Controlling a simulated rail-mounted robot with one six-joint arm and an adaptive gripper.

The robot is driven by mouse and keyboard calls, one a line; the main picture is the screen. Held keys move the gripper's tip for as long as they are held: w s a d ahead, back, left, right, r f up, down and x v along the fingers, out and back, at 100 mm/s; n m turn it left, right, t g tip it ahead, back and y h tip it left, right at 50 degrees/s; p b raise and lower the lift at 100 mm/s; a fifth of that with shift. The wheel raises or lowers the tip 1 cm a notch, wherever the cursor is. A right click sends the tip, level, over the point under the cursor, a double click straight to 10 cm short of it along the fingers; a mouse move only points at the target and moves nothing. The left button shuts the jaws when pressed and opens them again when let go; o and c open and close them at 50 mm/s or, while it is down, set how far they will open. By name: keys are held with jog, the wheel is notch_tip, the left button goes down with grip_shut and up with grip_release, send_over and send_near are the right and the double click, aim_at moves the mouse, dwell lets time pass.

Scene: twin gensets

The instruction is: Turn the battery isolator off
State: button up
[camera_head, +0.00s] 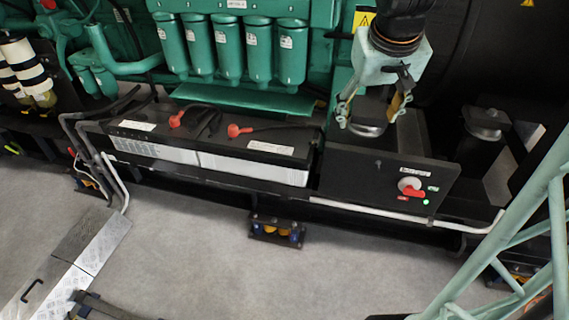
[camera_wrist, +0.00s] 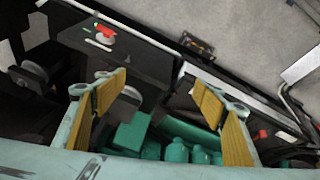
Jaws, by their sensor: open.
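The battery isolator (camera_head: 411,188) is a red handle on a pale round base, on the dark panel (camera_head: 375,175) right of the batteries. The handle lies roughly crosswise, with a green mark to its right and a red mark below left. A green light shows beside it. In the wrist view the isolator (camera_wrist: 104,32) is at the upper left, beyond my fingers. My gripper (camera_head: 372,100) hangs above and behind the panel, apart from the isolator. In the wrist view my gripper (camera_wrist: 160,95) has its yellow-padded fingers spread wide, with nothing held.
Two batteries (camera_head: 215,150) with red terminal caps sit left of the panel. Green filters (camera_head: 230,48) stand behind them. A round mount (camera_head: 485,122) is right of my gripper. A white pipe (camera_head: 390,216) runs below the panel. The grey floor in front is mostly open.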

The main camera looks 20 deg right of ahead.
jog(key=w+d+f+m+p, duration=0.1)
jog(key=w+d+f, duration=0.2)
jog(key=d+f, duration=0.55)
jog(key=m+p, duration=0.3)
jog(key=p, duration=0.1)
send_over(414, 191)
jog(key=s+a, duration=0.4)
notch_tip(414, 191, down, 21)
jog(key=shift+s+d+f, duration=0.3)
jog(key=shift+s+f, duration=0.15)
jog(key=shift+f, duration=0.05)
jog(key=shift+f, duration=0.1)
jog(key=shift+b+x, duration=0.85)
jog(key=shift+x, duration=5.95)
jog(key=shift+d, duration=0.15)
jog(key=shift+c, duration=0.7)
jog(key=c, duration=0.7)
